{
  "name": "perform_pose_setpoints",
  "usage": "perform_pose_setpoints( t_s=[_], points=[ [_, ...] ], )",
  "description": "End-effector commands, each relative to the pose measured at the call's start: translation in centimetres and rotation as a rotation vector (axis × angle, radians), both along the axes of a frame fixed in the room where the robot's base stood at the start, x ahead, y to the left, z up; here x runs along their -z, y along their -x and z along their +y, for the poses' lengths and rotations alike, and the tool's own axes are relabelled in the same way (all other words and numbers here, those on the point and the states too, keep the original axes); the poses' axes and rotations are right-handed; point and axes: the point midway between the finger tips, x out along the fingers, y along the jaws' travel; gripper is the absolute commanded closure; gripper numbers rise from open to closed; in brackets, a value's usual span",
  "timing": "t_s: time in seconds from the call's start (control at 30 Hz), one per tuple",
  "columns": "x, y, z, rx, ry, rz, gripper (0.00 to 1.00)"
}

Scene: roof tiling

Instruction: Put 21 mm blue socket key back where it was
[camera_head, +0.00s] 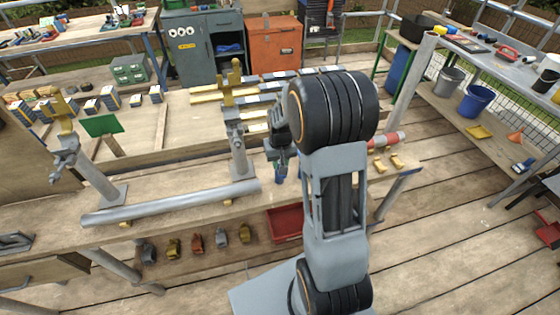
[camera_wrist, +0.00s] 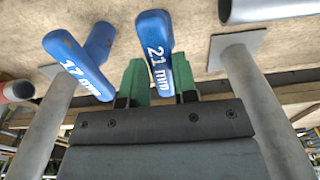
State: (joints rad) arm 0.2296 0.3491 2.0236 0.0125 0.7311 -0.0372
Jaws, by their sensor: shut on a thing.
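The blue socket key marked "21 mm" (camera_wrist: 153,42) stands between the green fingers of my gripper (camera_wrist: 160,88) in the wrist view, and the fingers are shut on it. A second blue key, marked "17 mm" (camera_wrist: 75,62), is just left of it, apart from my fingers. In the head view my gripper (camera_head: 279,155) is over the near workbench, partly behind my own arm. Small blue parts show below it there, but I cannot tell which key is which. The lower ends of the keys and their holding place are hidden.
A long grey pipe (camera_head: 175,204) lies on the near workbench (camera_head: 155,180) left of my gripper. Upright clamp posts (camera_head: 238,150) stand close by. A red-and-grey cylinder (camera_head: 385,140) lies to the right. A red bin (camera_head: 284,224) sits on the lower shelf.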

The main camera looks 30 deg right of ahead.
Motion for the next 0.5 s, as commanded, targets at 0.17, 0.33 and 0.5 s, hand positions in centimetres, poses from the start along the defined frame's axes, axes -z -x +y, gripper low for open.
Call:
perform_pose_setpoints(
  t_s=[0.17, 0.33, 0.5],
  points=[
    [0.25, 0.01, 0.0, 0.0, 0.0, 0.0, 0.65],
    [0.24, 0.01, 0.0, 0.0, 0.0, 0.0, 0.48],
    [0.23, 0.0, 0.0, 0.0, 0.0, 0.0, 0.48]
  ],
)
